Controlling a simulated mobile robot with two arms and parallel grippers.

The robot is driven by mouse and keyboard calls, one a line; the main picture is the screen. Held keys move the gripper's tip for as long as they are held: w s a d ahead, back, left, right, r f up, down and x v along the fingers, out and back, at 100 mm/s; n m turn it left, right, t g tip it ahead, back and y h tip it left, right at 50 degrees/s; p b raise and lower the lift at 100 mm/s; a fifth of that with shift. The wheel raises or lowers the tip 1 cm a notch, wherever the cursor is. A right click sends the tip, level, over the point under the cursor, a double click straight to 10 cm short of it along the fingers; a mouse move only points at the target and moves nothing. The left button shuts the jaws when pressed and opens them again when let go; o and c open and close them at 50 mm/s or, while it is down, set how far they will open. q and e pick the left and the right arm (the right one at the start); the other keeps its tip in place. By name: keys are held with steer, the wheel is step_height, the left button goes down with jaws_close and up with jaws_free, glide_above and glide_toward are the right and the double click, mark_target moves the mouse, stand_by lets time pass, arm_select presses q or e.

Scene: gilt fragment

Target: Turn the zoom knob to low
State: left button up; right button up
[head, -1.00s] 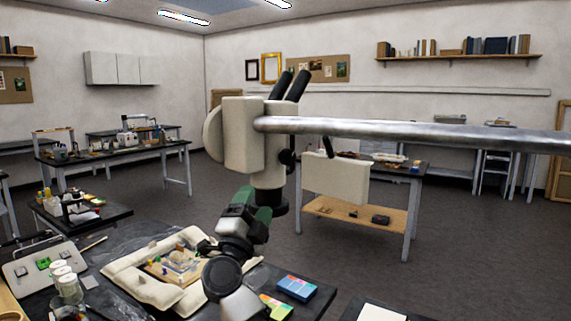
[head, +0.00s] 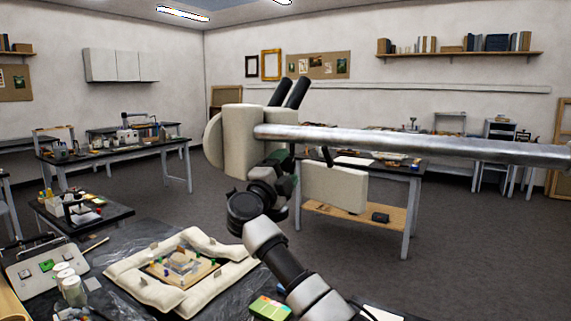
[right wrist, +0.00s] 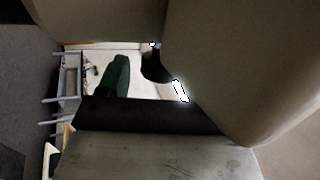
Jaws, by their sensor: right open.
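The beige microscope head (head: 238,135) with two black eyepieces (head: 290,92) hangs on a metal boom (head: 400,141) in the head view. My right gripper (head: 281,168) is open, close against the right side of the microscope head, just under the boom. A dark round knob (right wrist: 154,66) shows beside the beige body in the right wrist view, with a green finger (right wrist: 118,76) left of it. In the head view my gripper covers most of the knob's area. Whether the fingers touch the knob, and its setting, I cannot tell. My left gripper is not in view.
A beige padded frame (head: 135,277) around a gilt fragment (head: 180,268) lies on the dark worktable below. Jars (head: 72,290) stand at left and a colour card (head: 268,308) lies in front. The boom crosses just above my right arm.

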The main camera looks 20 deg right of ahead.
steer(key=shift+w+d+r, duration=0.1)
steer(key=shift+d, duration=0.1)
steer(key=shift+c, duration=0.2)
steer(key=c, duration=0.9)
steer(key=shift+o, duration=0.2)
steer(key=shift+f+n+t+h+b, duration=0.4)
steer(key=shift+f+t+h+b, duration=0.15)
steer(key=shift+t+b, duration=0.45)
steer(key=shift+d+n+t+h+b, duration=0.1)
steer(key=shift+n+t+h+b, duration=0.2)
steer(key=shift+t+h+b, duration=0.25)
steer(key=shift+r+n+t, duration=0.2)
steer(key=shift+n+t, duration=0.1)
steer(key=shift+t, duration=0.15)
steer(key=o, duration=0.9)
steer(key=shift+w, duration=0.1)
